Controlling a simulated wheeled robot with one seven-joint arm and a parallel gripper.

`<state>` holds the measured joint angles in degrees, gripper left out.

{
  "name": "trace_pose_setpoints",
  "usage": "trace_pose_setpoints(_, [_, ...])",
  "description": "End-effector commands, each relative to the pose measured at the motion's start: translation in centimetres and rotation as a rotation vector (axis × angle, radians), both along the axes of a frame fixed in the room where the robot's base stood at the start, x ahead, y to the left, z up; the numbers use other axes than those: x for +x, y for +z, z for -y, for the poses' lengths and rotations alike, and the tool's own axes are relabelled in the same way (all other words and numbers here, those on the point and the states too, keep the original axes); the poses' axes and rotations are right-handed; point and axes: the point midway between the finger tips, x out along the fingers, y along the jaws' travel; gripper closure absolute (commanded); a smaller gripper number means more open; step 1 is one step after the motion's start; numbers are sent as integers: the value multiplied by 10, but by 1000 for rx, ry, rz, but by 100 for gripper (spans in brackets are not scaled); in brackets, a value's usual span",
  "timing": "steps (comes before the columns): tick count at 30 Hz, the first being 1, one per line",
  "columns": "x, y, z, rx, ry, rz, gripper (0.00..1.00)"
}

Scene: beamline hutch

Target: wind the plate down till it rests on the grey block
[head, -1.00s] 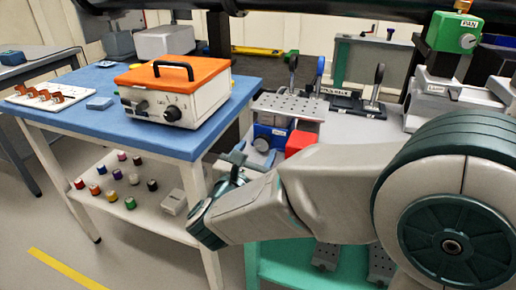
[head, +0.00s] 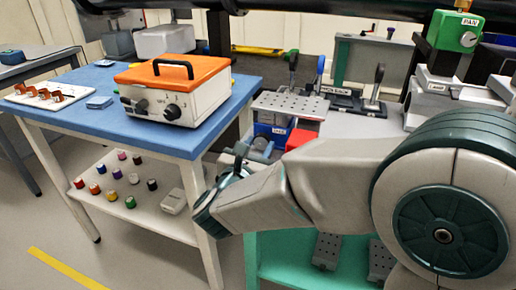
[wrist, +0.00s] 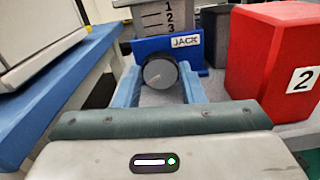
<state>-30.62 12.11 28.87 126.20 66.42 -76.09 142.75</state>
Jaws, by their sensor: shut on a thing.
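The perforated grey plate (head: 291,104) sits level above the blue jack (head: 272,133) on the bench in the head view. In the wrist view the jack (wrist: 183,44) carries a JACK label and a dark round knob (wrist: 160,72) with a pale pointer mark. My gripper (wrist: 159,90) has its light-blue fingers on either side of the knob and is shut on it. A grey face with scale marks 1, 2, 3 (wrist: 166,18) rises behind the jack. I cannot make out the grey block under the plate, or any gap there.
A red block marked 2 (wrist: 274,62) stands close to the right of my gripper. A blue-topped table (wrist: 60,95) edge runs close on the left, with an orange-lidded box (head: 172,90) on it. Levers stand behind the plate.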

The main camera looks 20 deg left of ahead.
Motion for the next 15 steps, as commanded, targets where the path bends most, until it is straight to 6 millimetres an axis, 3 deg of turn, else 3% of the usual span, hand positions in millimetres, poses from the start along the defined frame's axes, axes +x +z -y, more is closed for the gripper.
trace_pose_setpoints(15, [-1, -3, -2, -341, 1, -24, 86])
